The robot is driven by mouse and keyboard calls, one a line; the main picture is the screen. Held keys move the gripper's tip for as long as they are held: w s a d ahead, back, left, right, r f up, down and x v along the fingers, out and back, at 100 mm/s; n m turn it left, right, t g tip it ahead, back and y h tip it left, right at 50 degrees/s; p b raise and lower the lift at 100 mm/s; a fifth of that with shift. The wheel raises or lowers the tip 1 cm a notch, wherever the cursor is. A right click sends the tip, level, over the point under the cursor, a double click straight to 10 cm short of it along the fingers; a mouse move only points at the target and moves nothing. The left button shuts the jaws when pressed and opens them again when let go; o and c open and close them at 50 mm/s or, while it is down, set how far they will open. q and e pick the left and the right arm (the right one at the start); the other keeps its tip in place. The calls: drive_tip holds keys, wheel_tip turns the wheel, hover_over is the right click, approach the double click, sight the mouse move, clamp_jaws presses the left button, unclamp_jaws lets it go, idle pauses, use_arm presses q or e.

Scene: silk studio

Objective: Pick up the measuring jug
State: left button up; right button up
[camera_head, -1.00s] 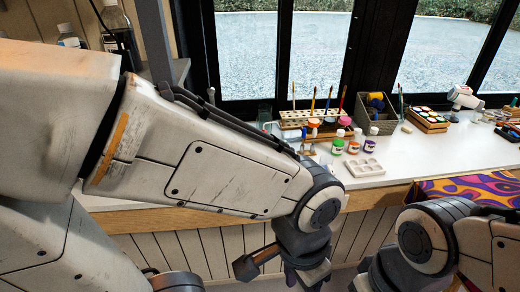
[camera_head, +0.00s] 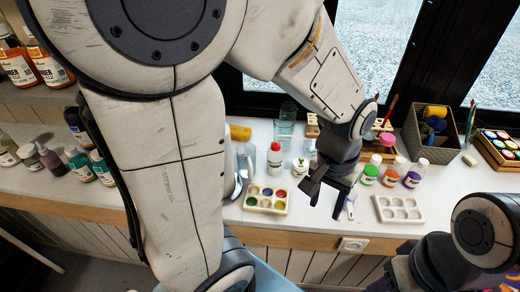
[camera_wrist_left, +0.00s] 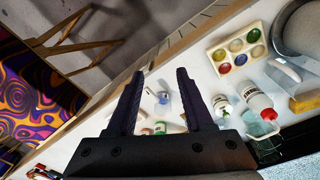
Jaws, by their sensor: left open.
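A clear, greenish glass vessel (camera_head: 286,118) stands at the back of the white counter, left of my left gripper. It also shows at the lower right of the left wrist view (camera_wrist_left: 262,126). A second clear object (camera_head: 243,158) stands nearer, partly hidden by my left arm. I cannot tell for certain which is the measuring jug. My left gripper (camera_head: 328,200) is open, pointing down above the counter's front part, apart from both. In the left wrist view its fingers (camera_wrist_left: 160,75) are spread and empty. My right wrist shows at the lower right; its fingertips are not clear.
A red-capped white bottle (camera_head: 275,160) and a paint palette (camera_head: 266,199) lie between my arm and left gripper. Right of it are paint jars (camera_head: 391,173), an empty white palette (camera_head: 398,209) and a basket (camera_head: 430,135). Bottles crowd the left.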

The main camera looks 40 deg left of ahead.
use_arm(q)
drive_tip(key=w+a+n+p, duration=0.2)
drive_tip(key=w+a+n, duration=0.4)
drive_tip(key=a, duration=0.4)
drive_tip(key=n+p, duration=0.1)
drive_tip(key=n, duration=0.6)
hover_over(251, 170)
drive_tip(key=w, duration=0.1)
drive_tip(key=f, duration=0.1)
drive_tip(key=a+f, duration=0.1)
drive_tip(key=f, duration=0.1)
drive_tip(key=shift+w+f+y, duration=0.1)
drive_tip(key=shift+f+y, duration=0.15)
drive_tip(key=shift+y, duration=0.05)
wheel_tip(251, 170, down, 4)
drive_tip(key=shift+f+p, duration=0.25)
drive_tip(key=shift+p, duration=0.1)
drive_tip(key=f, duration=0.1)
drive_tip(key=f+p, duration=0.1)
drive_tip(key=f, duration=0.2)
drive_tip(key=shift+s+d+f, duration=0.3)
drive_tip(key=shift+s, duration=0.1)
drive_tip(key=shift+f, duration=0.7)
clamp_jaws()
